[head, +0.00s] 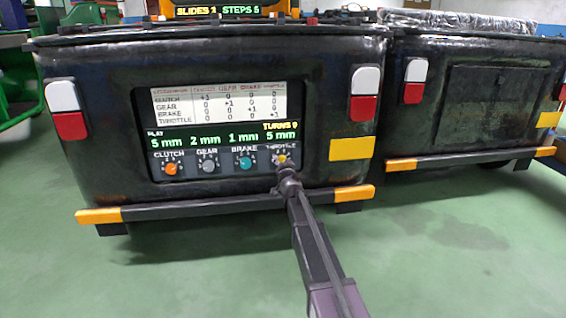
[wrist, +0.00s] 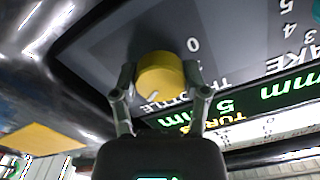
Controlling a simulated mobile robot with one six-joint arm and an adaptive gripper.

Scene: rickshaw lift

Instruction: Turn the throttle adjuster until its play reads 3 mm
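The throttle adjuster is a yellow knob (wrist: 160,74) at the right end of the row on the panel. In the head view the throttle knob (head: 282,159) is partly covered by my gripper (head: 284,168). In the wrist view my gripper (wrist: 160,80) has one finger on each side of the knob, both fingertips appearing to touch it. The green play display (head: 225,138) reads 5 mm for clutch, 2 mm for gear, 1 mm for brake and 5 mm for throttle. A turns counter shows above the throttle reading; its digit is small.
Beside it are the orange clutch knob (head: 170,169), grey gear knob (head: 208,165) and teal brake knob (head: 246,163). A white chart (head: 218,104) sits above the display. An orange-ended bumper (head: 200,208) runs below. A second dark vehicle body (head: 470,100) stands at right. Green floor in front is clear.

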